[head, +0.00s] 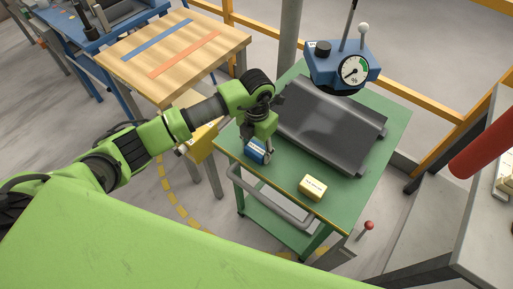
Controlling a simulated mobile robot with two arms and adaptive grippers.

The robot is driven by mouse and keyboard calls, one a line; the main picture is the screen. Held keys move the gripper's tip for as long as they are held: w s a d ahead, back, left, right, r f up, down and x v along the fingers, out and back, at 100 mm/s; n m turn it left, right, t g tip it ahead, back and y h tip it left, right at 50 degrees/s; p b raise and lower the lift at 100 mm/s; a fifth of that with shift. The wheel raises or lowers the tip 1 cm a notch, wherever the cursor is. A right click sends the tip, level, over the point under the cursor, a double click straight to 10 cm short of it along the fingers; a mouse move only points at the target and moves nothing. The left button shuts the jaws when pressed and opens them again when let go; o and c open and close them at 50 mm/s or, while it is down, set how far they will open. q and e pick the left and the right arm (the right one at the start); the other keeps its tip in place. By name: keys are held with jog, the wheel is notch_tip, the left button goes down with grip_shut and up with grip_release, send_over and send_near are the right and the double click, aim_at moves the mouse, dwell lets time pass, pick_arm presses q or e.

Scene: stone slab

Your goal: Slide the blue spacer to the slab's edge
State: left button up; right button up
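The blue spacer (256,151) is a small blue block with a pale label. It sits on the green tabletop near the front left edge, off the dark slab. The slab (328,124) is a dark grey, stepped plate lying farther back on the same table. My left gripper (264,148) points down right at the blue spacer, close to or touching it. Its fingers are small, dark and partly hidden, so their opening and any grip on the spacer do not show. My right gripper is out of view.
A cream labelled block (313,187) stands on the green table (385,157), right of the spacer. A blue dial gauge stand (343,68) rises behind the slab. A handle rail (268,195) runs along the front. A wooden-topped table (172,48) stands at left.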

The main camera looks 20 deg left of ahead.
pick_arm(q)
jog(key=shift+w+d+f+b, duration=0.1)
jog(key=shift+w+d+b, duration=0.25)
jog(key=shift+w+b, duration=0.6)
jog(key=shift+w+d+r+b, duration=0.1)
jog(key=shift+w+d+b, duration=0.25)
jog(key=shift+w+b, duration=0.55)
jog(key=shift+w+d+f+b, duration=0.1)
jog(key=shift+w+d+b, duration=0.25)
jog(key=shift+w+b, duration=0.55)
jog(key=shift+w+d, duration=0.15)
jog(key=shift+w, duration=0.5)
jog(key=o, duration=1.2)
